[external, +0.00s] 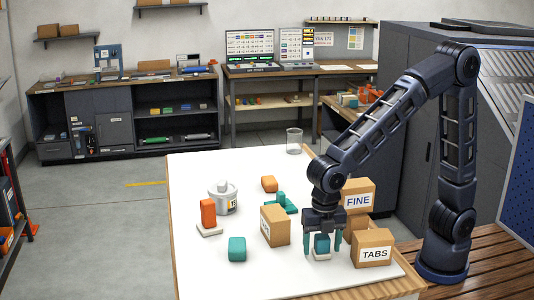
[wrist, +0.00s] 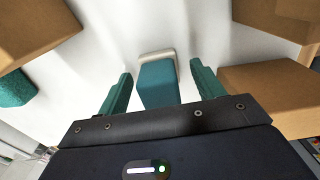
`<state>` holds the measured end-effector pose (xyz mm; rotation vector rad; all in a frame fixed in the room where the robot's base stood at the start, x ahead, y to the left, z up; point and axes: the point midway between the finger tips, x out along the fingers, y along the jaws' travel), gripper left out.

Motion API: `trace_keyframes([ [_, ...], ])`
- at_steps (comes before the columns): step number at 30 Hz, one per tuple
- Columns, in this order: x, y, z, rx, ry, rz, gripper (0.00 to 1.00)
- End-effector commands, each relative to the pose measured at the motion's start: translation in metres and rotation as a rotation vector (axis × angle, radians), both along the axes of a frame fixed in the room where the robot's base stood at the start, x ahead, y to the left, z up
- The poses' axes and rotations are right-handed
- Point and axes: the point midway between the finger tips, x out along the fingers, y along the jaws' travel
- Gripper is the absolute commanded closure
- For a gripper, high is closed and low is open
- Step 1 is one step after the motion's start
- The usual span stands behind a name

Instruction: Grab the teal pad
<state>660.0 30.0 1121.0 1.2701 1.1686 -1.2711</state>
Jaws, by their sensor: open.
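A teal block on a thin white base (external: 321,243) stands on the white table top, directly below my gripper (external: 322,249). My gripper is open, with one teal finger on each side of this block. In the wrist view the block (wrist: 158,84) sits between the fingers (wrist: 160,72), with a visible gap on both sides. A rounded teal cube (external: 237,248) lies apart to the left, and its edge shows in the wrist view (wrist: 15,88). Another low teal piece (external: 284,204) lies farther back. I cannot tell for sure which one is called the pad.
Cardboard boxes stand close by: TABS (external: 372,248) to the right, FINE (external: 357,195) behind and another box (external: 275,226) to the left. An orange block on a white base (external: 208,214), a grey pot (external: 224,198) and a glass beaker (external: 294,141) stand farther off.

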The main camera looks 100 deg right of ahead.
Motion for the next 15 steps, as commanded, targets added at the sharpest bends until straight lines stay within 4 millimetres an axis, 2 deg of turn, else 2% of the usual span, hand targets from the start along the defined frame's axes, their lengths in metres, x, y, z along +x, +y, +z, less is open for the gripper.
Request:
trace_keyframes([
  [8, 0.0002, 0.0001, -0.0021, 0.000, -0.001, 0.000, 0.35],
  [15, 0.0002, 0.0000, -0.0020, 0.000, -0.001, 0.000, 0.81],
])
